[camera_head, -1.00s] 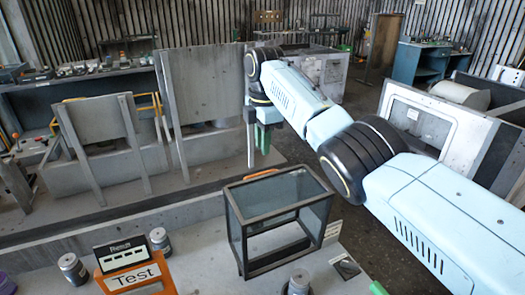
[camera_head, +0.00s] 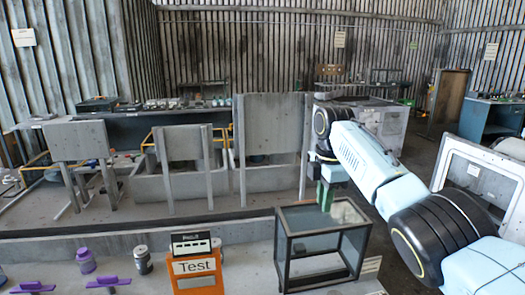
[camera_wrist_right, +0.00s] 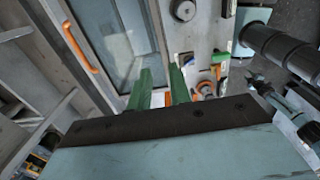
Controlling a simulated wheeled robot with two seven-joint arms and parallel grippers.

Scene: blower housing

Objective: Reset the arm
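My right arm comes in from the right in the head view. Its gripper (camera_head: 326,194) points down, with green fingers near the back of a dark-framed glass box (camera_head: 284,250). In the right wrist view the two green fingers of the gripper (camera_wrist_right: 163,90) stand apart with a gap between them, and nothing is held there. I cannot tell from the head view whether the fingers are over the box or behind it. My left gripper is in neither view now.
An orange "Test" stand (camera_head: 196,284), a grey bottle (camera_head: 143,260), a purple bottle (camera_head: 86,261) and purple-handled tools (camera_head: 108,283) are on the near bench. Grey upright panels (camera_head: 271,130) stand behind. A white framed panel (camera_head: 473,171) is at the right.

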